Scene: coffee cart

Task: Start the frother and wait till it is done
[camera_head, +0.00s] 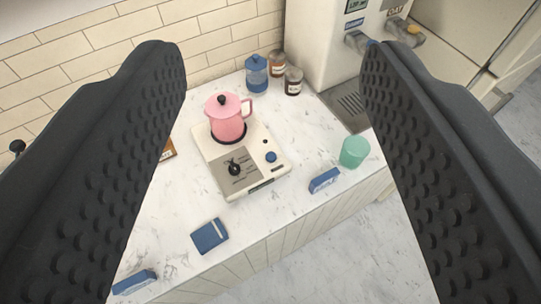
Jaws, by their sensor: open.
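The frother is a cream base (258,184) on the marble counter, near the middle of the view. A pink lidded jug (226,122) with a black lid knob stands on its back part. The base's front panel has a black knob (234,169) and a blue round button (271,157). No lit lamp can be made out on it. My gripper (272,52) is wide open, with one dark ridged finger at each side of the picture. Nothing is between the fingers, and they look well apart from the frother.
A teal cup (354,151) and a blue block (324,180) sit right of the frother. Another blue item (209,235) lies near the front edge. A blue canister (257,74) and brown jars (293,81) stand behind. A dispenser machine (330,45) is at the back right.

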